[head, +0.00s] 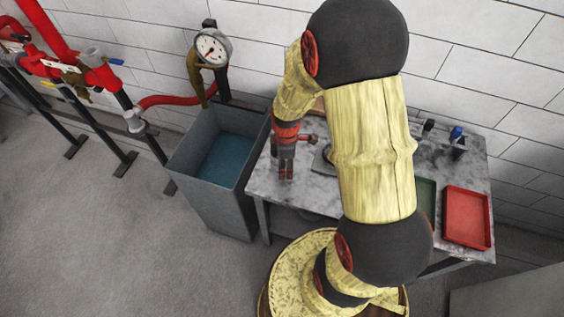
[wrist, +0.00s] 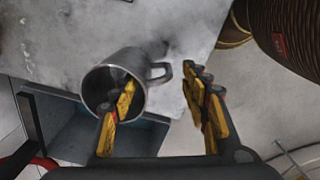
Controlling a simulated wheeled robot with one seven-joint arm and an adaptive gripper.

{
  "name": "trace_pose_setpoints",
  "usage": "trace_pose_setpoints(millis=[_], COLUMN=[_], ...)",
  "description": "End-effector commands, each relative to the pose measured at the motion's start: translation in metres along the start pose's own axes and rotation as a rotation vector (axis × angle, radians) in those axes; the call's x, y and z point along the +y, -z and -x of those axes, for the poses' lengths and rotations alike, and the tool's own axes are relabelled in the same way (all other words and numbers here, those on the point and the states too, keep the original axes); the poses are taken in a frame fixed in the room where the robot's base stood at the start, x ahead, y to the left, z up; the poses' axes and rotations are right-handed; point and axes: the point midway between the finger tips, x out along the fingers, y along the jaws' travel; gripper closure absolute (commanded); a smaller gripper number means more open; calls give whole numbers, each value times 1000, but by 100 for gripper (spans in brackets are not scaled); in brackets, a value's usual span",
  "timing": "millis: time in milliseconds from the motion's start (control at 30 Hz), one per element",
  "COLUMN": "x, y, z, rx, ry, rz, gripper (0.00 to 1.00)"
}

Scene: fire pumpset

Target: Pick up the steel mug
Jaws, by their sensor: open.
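The steel mug (wrist: 137,63) shows in the wrist view on the grey marbled table, its dark mouth turned toward the camera and its handle to the right. My gripper (wrist: 163,82) is open. Its left finger overlaps the mug's mouth in the picture, and its right finger is beyond the handle, so the handle shows between them. I cannot tell whether a finger touches the mug or reaches inside it. In the head view my gripper (head: 286,172) points down over the table's left end; I cannot make out the mug there.
The marbled table (head: 267,180) carries a red tray (head: 466,217) and a green tray (head: 427,195), partly hidden by my arm, at right. A grey water tank (head: 190,165) stands left of it. Red pipes and a pressure gauge (head: 211,47) line the wall behind.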

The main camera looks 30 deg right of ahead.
Motion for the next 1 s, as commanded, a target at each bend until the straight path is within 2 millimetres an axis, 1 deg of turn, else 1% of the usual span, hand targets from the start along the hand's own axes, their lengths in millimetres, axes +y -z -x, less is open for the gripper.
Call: trace_pose_setpoints(millis=[33, 167, 267, 500, 600, 833, 1000], x=[0, 0, 0, -1, 0, 0, 0], y=[0, 0, 0, -1, -1, -1, -1], z=[-5, -9, -16, -51, -58, -58, -58], rx=[0, 0, 0, -1, 0, 0, 0], ry=[1, 1, 0, 3, 0, -1, -1], rz=[0, 0, -1, -1, -1, -1, -1], gripper=[54, 54, 54, 54, 54, 54, 64])
